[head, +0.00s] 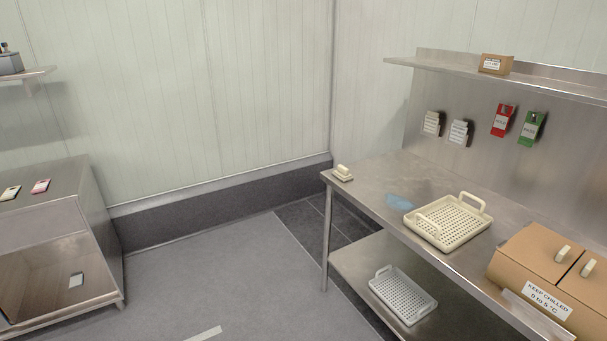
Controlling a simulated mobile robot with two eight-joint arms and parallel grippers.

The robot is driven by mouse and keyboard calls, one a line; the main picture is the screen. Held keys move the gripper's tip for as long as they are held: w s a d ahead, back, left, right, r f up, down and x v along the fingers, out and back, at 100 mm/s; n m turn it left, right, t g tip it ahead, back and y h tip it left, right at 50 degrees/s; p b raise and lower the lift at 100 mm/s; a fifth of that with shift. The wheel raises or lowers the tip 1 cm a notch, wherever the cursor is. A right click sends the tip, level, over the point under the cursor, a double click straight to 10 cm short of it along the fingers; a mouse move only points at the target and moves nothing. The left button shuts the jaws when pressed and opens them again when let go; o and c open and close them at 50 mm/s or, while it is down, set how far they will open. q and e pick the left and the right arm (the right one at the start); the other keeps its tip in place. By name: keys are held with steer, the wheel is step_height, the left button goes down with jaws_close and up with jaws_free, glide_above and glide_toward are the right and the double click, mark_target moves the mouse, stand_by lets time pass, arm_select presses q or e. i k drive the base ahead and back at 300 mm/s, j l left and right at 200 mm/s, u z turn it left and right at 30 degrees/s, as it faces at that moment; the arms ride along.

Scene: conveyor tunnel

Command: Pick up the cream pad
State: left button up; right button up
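A small cream pad (343,173), a flat block with a raised grip on top, sits at the far left corner of the steel table (375,176). It is close to the table's edge, and nothing touches it. Neither of my grippers is in view.
On the table are a blue patch (399,202), a cream perforated tray (459,229) and a cardboard box (541,256). A pale tray (404,303) lies on the lower shelf. A wall shelf (463,67) overhangs the table. A steel cabinet (107,236) stands left; the floor (220,280) between is clear.

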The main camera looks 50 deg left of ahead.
mark_target(341, 173)
steer(key=u, duration=1.3)
steer(key=i+j+z, duration=0.1)
steer(key=z, duration=0.25)
steer(key=i+j+z, duration=0.15)
steer(key=z, duration=0.25)
steer(key=i+j+z, duration=0.2)
steer(key=z, duration=0.15)
steer(key=i+j+z, duration=0.15)
steer(key=j, duration=0.2)
steer(key=i+j+z, duration=0.25)
steer(key=i+j, duration=0.15)
steer(key=j, duration=0.3)
steer(key=i+j, duration=0.15)
steer(key=j, duration=0.2)
steer(key=i+j, duration=0.15)
steer(key=j, duration=0.2)
steer(key=i+j, duration=0.15)
steer(key=j, duration=0.25)
steer(key=i+j+z, duration=0.1)
steer(key=j, duration=0.25)
steer(key=i+j, duration=0.15)
steer(key=j, duration=0.2)
steer(key=i+j, duration=0.15)
steer(key=j, duration=0.25)
steer(key=i+j, duration=0.15)
steer(key=j, duration=0.2)
steer(key=z, duration=0.05)
